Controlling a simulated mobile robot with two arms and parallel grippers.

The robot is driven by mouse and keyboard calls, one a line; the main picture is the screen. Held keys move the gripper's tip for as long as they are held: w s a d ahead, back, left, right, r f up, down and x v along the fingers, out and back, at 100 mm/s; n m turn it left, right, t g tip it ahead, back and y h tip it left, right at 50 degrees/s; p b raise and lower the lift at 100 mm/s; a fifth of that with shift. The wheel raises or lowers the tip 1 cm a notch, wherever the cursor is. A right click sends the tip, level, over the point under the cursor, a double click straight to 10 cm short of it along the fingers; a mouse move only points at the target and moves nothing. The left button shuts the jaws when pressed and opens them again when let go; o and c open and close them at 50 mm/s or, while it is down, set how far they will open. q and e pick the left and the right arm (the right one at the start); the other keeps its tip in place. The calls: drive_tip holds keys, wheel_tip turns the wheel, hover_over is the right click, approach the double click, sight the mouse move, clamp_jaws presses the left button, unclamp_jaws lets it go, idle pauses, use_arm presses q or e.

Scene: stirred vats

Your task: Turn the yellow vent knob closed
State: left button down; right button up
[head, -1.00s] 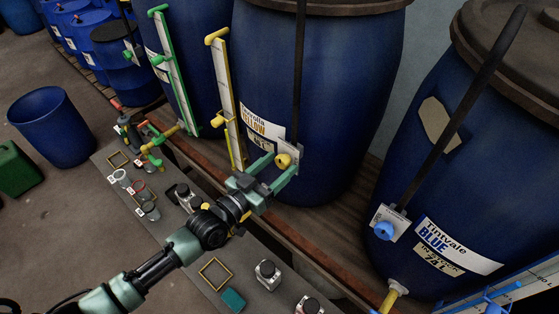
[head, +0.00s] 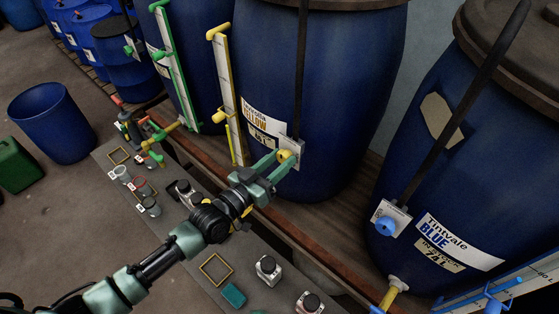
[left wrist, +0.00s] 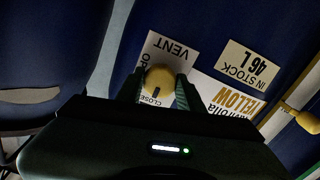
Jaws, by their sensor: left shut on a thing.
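The yellow vent knob (head: 285,155) is on a white plate (head: 296,150) on the front of the yellow-labelled blue vat (head: 335,110). In the left wrist view the round knob (left wrist: 158,78) shows a dark mark on its face, and the plate (left wrist: 164,50) reads VENT, with CLOSE and part of another word beside the knob. My left gripper (head: 279,163) is shut on the knob, one finger on each side of it. The knob's far side is hidden. My right gripper is not in view.
The blue-labelled vat (head: 430,180) with its blue knob (head: 385,227) stands at the right. A yellow sight gauge (head: 229,100) rises left of the label. A grey bench (head: 180,225) holding cups and jars lies below my left arm.

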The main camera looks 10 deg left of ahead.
use_arm(q)
drive_tip(key=c, duration=0.9)
unclamp_jaws()
drive_tip(key=shift+s+a+f, duration=0.1)
drive_tip(key=shift+s+a, duration=0.05)
use_arm(e)
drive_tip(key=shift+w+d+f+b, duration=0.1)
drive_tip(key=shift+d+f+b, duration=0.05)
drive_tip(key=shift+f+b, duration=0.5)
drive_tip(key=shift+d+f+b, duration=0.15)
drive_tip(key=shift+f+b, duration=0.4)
drive_tip(key=shift+b, duration=0.05)
use_arm(q)
drive_tip(key=v, duration=0.7)
drive_tip(key=shift+s+a, duration=0.1)
drive_tip(key=shift+s, duration=0.05)
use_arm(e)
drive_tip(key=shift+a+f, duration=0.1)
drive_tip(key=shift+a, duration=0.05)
